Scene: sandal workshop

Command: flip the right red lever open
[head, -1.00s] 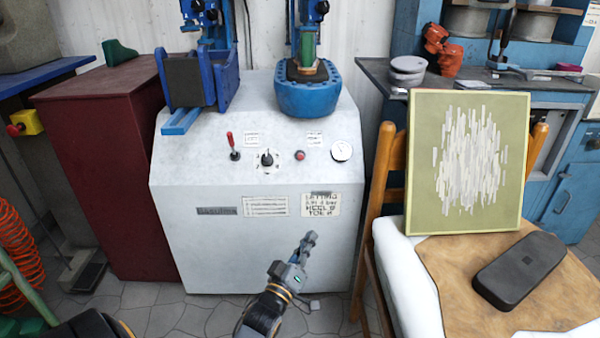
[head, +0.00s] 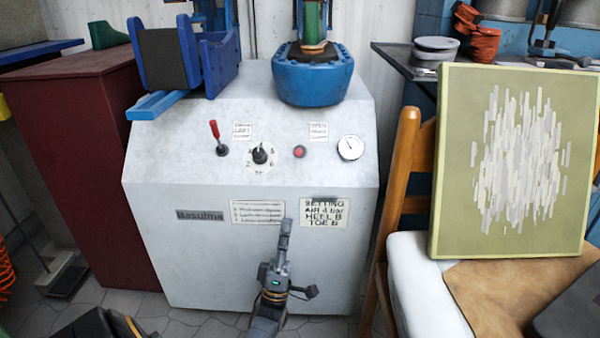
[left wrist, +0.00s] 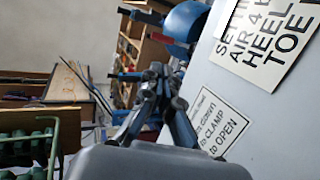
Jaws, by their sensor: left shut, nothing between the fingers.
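One red lever (head: 214,130) stands upright, tilted slightly left, on the left of the sloped panel of a grey machine (head: 190,255). I see no second red lever on this panel in the head view; a round red button (head: 299,152) sits on its right part. My left gripper (head: 285,225) is shut and empty, pointing up in front of the machine's lower front face, below and right of the lever and apart from it. In the left wrist view its fingers (left wrist: 160,85) are together near the printed labels. My right gripper is not in view.
A wooden chair (head: 405,165) stands right of the machine with a green-framed painting (head: 515,165) on it. A dark red cabinet (head: 75,170) is at the left. A black knob (head: 260,155) and a gauge (head: 350,147) share the panel. Blue fixtures (head: 313,80) stand above.

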